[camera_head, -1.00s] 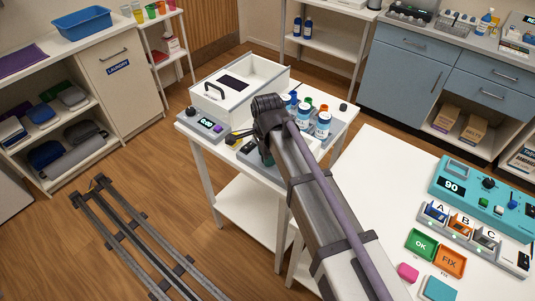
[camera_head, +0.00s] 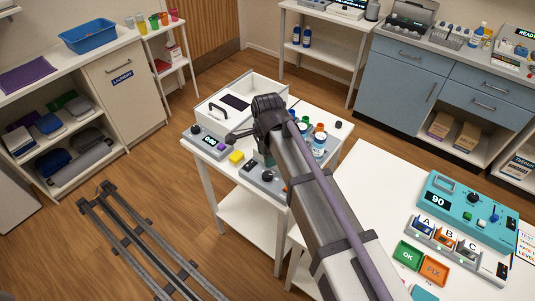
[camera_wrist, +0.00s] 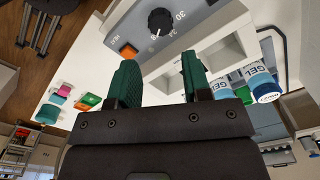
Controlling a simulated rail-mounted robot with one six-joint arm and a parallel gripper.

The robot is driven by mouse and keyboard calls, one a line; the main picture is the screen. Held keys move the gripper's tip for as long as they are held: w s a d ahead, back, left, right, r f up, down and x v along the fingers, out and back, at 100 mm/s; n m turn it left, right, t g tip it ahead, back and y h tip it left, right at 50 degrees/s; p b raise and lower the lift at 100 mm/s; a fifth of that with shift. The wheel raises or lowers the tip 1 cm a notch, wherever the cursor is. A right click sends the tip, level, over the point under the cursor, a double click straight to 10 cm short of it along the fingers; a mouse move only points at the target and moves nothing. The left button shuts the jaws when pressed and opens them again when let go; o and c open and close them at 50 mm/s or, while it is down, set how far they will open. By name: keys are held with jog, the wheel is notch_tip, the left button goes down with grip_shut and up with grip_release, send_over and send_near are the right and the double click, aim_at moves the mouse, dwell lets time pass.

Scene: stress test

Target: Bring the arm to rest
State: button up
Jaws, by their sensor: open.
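My gripper (camera_wrist: 160,78) shows in the wrist view with two green fingers apart and nothing between them. A grey panel with a black dial (camera_wrist: 160,21) and an orange button (camera_wrist: 123,49) lies beyond the fingertips. In the head view my arm reaches over the small white table (camera_head: 336,132). The arm hides most of the gripper there; whether it touches anything cannot be told.
Labelled bottles (camera_head: 319,145) stand close right of my arm's end. A teal device (camera_head: 468,205) and green OK tray (camera_head: 406,256) sit on the right table. Rails (camera_head: 130,235) cross the floor.

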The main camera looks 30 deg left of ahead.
jog(key=shift+r, duration=0.85)
jog(key=w+d+n, duration=0.2)
jog(key=d+n, duration=0.5)
jog(key=d, duration=4.2)
jog(key=shift+w+d, duration=0.2)
